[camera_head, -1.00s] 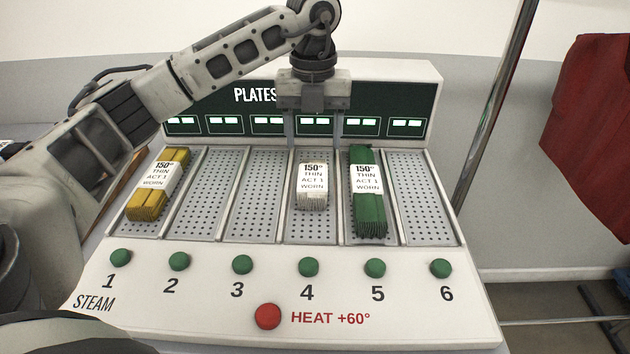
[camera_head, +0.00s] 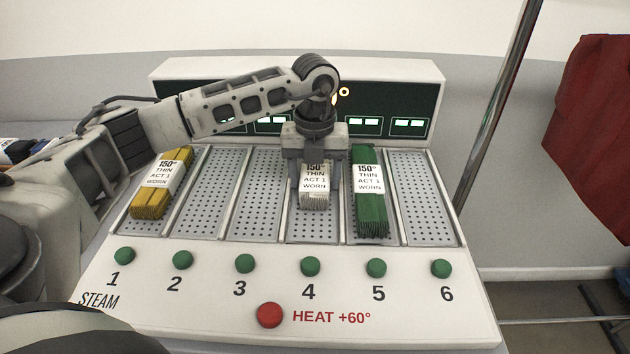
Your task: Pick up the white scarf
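The white scarf (camera_head: 314,197) lies folded on plate 4 (camera_head: 311,231), with a label reading 150°, THIN, ACT 1, WORN. My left gripper (camera_head: 315,187) is lowered over it from above, one finger on each side of the scarf. The fingers look apart, with the scarf between them; the palm covers its far end. I cannot see whether the fingers touch the cloth. The scarf still appears to rest on the plate. My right gripper is not in view.
A yellow folded scarf (camera_head: 161,182) lies on plate 1 and a green one (camera_head: 369,200) on plate 5, close right of my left gripper. Plates 2, 3 and 6 are bare. Green buttons (camera_head: 310,266) and a red HEAT button (camera_head: 269,315) line the front. A metal pole (camera_head: 497,110) stands right.

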